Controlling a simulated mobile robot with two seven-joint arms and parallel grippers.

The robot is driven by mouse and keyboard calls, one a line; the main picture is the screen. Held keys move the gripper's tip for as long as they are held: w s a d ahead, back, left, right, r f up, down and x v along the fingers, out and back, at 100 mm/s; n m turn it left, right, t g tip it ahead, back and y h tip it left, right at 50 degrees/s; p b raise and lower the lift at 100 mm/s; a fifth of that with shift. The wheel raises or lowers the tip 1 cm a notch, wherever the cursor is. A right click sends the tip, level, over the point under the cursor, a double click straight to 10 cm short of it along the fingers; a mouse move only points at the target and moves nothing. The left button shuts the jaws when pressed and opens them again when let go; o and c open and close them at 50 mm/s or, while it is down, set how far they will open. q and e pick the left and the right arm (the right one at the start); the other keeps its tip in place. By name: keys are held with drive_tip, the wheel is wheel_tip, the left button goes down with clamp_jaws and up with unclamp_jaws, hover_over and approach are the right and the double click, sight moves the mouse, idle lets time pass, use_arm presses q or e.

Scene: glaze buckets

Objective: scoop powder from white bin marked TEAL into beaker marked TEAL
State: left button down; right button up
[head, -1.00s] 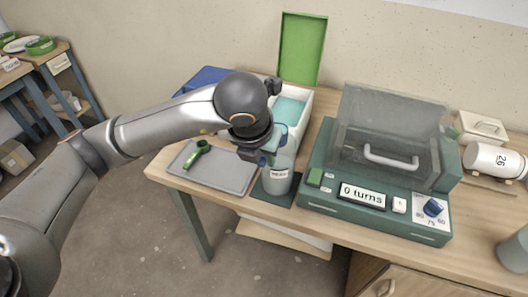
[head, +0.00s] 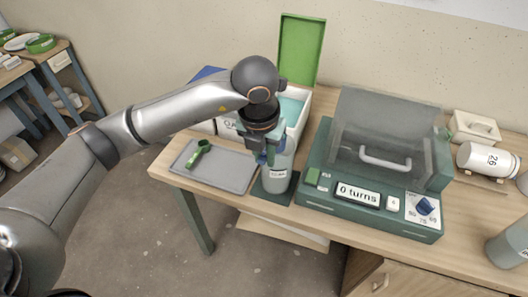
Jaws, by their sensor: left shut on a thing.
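The white bin (head: 302,122) with its green lid (head: 302,50) raised stands at the back of the table, and teal powder (head: 291,108) shows in it. The beaker (head: 278,184), grey-blue with a small white label too small to read surely, stands on a dark green pad in front of the bin. My left gripper (head: 267,158) points down right above the beaker's mouth and hides part of its rim. It is shut on a blue scoop (head: 262,157), mostly hidden by the fingers; whether powder is in it I cannot tell. My right gripper is out of view.
A grey tray (head: 232,180) with a green scoop (head: 199,151) lies left of the beaker. A green machine (head: 375,190) with a clear cover and a "0 turns" display stands close on the right.

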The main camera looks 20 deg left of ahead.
use_arm(q)
drive_tip(key=shift+w+r+g+p, duration=0.25)
drive_tip(key=shift+r+g+p, duration=0.75)
drive_tip(key=shift+p, duration=0.5)
drive_tip(key=shift+w+r+g+p, duration=0.15)
drive_tip(key=shift+r+g+p, duration=0.15)
drive_tip(key=shift+r+g, duration=0.1)
drive_tip(key=shift+w+r+g, duration=0.15)
drive_tip(key=shift+r+g, duration=0.3)
drive_tip(key=shift+g, duration=0.35)
drive_tip(key=shift+s, duration=0.4)
drive_tip(key=shift+w+r+g, duration=1.15)
drive_tip(key=shift+r+g, duration=0.15)
drive_tip(key=shift+g, duration=0.4)
idle(1.2)
